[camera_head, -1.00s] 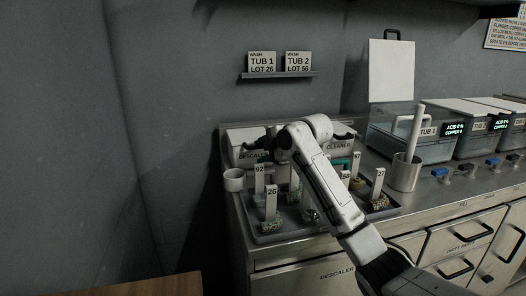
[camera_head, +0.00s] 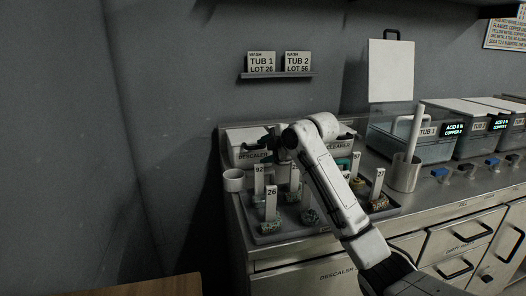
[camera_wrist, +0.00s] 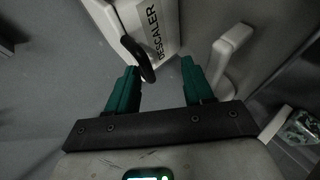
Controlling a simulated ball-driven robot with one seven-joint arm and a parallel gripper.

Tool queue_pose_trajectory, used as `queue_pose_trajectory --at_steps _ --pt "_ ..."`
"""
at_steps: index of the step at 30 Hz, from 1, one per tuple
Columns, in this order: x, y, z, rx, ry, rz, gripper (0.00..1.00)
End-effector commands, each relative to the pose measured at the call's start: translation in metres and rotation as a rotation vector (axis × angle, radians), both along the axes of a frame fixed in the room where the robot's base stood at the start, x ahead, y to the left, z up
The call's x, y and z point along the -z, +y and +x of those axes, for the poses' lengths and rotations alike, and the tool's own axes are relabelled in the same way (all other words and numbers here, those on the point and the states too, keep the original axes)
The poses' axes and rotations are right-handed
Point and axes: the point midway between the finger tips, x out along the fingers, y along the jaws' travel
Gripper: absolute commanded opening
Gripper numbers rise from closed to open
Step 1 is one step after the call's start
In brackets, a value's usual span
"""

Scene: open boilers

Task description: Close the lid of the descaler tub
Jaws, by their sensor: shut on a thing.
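The descaler tub (camera_head: 240,154) is a white box with a "DESCALER" label at the left end of the steel counter. Its top and lid are partly hidden by my gripper, and I cannot tell how far the lid is open. In the wrist view the tub's labelled white side (camera_wrist: 150,25) is at the top. A black handle (camera_wrist: 138,56) curves out from it toward my gripper (camera_wrist: 160,72). In the head view my gripper (camera_head: 266,143) is at the tub's front right.
A white cup (camera_head: 233,180) stands left of a tray (camera_head: 255,238) with several numbered tags and lumpy pieces. The cleaner tub (camera_head: 346,143) is behind my arm. A beaker (camera_head: 404,178) and glass tubs (camera_head: 436,148) stand to the right.

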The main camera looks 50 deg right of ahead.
Motion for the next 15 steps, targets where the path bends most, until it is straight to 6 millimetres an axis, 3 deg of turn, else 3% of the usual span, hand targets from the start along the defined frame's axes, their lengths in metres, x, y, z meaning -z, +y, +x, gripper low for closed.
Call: queue_pose_trajectory --at_steps 1,6,15 --pt "0.003 -0.006 -0.014 0.016 0.016 0.01 0.25" --pt "-0.02 0.001 -0.04 0.01 0.006 0.004 0.25" --pt "-0.045 0.008 -0.071 0.002 -0.002 -0.002 0.25"
